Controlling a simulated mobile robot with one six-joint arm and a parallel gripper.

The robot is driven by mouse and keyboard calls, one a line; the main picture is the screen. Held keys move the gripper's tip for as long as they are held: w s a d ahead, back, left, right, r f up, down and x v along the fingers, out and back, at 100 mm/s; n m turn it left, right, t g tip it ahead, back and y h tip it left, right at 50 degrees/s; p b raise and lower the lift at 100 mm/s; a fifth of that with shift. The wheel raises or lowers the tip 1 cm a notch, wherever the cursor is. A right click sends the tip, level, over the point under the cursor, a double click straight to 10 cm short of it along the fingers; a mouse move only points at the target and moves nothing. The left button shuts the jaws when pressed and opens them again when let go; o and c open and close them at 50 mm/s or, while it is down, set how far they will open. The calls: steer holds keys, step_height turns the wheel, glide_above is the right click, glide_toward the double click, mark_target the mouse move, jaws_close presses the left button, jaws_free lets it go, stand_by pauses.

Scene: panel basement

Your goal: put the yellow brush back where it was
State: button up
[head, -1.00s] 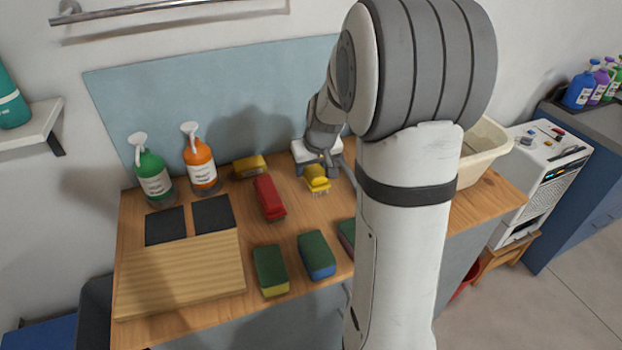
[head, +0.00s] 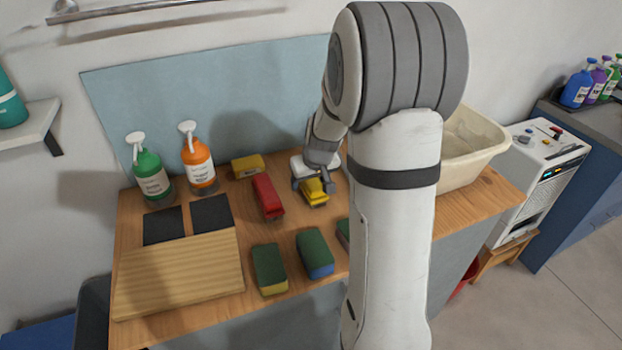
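The yellow brush (head: 315,192) is on or just above the wooden worktop, right of the red brush; a gap under it is too small to judge. My gripper (head: 314,184) points down over the yellow brush, with a finger at each side of it, and appears shut on it. My arm hides the worktop just to the right. The red brush (head: 267,196) lies on the worktop. A yellow block with a dark marking (head: 248,166) lies behind it, near the blue-grey back panel.
The worktop (head: 215,290) also holds a green spray bottle (head: 151,176), an orange spray bottle (head: 199,166), two dark pads (head: 163,226), a wooden board (head: 180,275) and several sponges (head: 314,254). A cream basin (head: 470,155) stands at the right, partly behind my arm.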

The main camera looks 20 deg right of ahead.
steer(key=shift+o, duration=0.2)
steer(key=shift+r, duration=0.4)
steer(key=v, duration=1.1)
steer(key=s+a+g, duration=0.1)
steer(key=s+a, duration=0.4)
steer(key=s, duration=0.5)
steer(key=s+a, duration=0.5)
steer(key=s, duration=0.5)
steer(key=shift+a+g, duration=0.3)
steer(key=shift+g, duration=0.1)
steer(key=shift+s, duration=0.1)
